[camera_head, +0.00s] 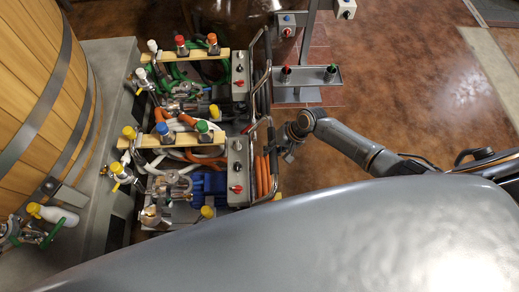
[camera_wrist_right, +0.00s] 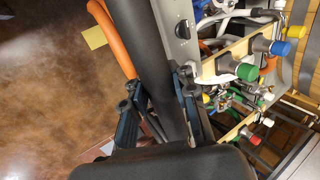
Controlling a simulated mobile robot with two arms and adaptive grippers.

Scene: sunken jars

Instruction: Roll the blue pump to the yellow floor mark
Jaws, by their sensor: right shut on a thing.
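The blue pump (camera_head: 207,184) is a cart with a blue motor, orange and white hoses, a wooden bar with coloured caps and a grey control box. It stands at the lower centre of the head view, beside the wooden vat. My right gripper (camera_head: 287,140) is at the dark tubular handle on its right side. In the right wrist view my gripper's fingers (camera_wrist_right: 160,105) are shut around the dark handle bar (camera_wrist_right: 155,45). A yellow square (camera_wrist_right: 95,38) lies on the brown floor near the orange hose, likely the floor mark. My left gripper is not in view.
A second pump cart (camera_head: 190,62) with green hoses stands close behind. A post with a small switch shelf (camera_head: 308,75) stands to the right. The vat (camera_head: 35,85) and its grey plinth (camera_head: 108,60) close off the left. Brown floor (camera_head: 420,80) is open at right.

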